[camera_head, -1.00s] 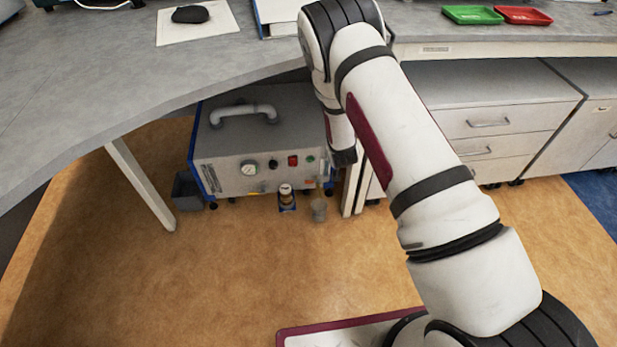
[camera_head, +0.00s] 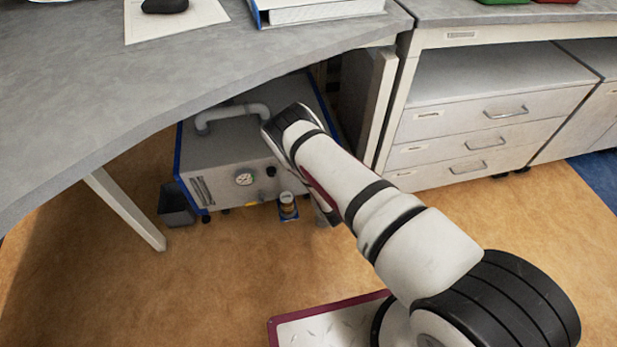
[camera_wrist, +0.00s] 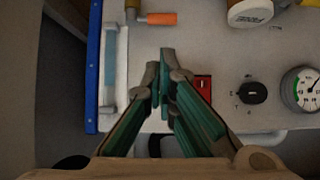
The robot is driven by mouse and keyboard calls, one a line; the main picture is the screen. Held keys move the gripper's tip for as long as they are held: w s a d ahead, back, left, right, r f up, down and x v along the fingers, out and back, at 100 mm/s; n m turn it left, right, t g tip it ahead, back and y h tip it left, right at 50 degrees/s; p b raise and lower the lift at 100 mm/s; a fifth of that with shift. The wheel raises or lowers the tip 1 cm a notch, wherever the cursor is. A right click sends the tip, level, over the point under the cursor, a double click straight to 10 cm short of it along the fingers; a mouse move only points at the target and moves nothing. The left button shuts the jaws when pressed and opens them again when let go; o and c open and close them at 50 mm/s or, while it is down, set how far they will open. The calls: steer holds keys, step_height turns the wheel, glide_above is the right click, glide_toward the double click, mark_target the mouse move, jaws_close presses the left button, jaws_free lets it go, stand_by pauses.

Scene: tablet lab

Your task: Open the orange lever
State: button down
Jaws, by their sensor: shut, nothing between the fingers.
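The orange lever (camera_wrist: 161,18) is a short orange handle near the top of the wrist view. It points right from a metal fitting beside a clear tube (camera_wrist: 110,65). My gripper (camera_wrist: 166,52) has green fingers with grey tips. The tips are together with nothing between them, just below the lever in the picture and apart from it. The lever belongs to a grey boxy machine (camera_head: 205,148) under the bench in the head view. There my arm hides the lever and the machine's right front, and my fingers cannot be made out.
A red switch (camera_wrist: 203,84), a black knob (camera_wrist: 253,93) and a gauge (camera_wrist: 301,89) lie right of my fingers. A bottle (camera_wrist: 250,12) stands near the lever. The bench top (camera_head: 130,95) overhangs the machine, with a bench leg (camera_head: 125,208) at left and drawers (camera_head: 470,130) at right.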

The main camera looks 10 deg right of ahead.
steer(key=b+x, duration=0.4)
steer(key=x, duration=0.6)
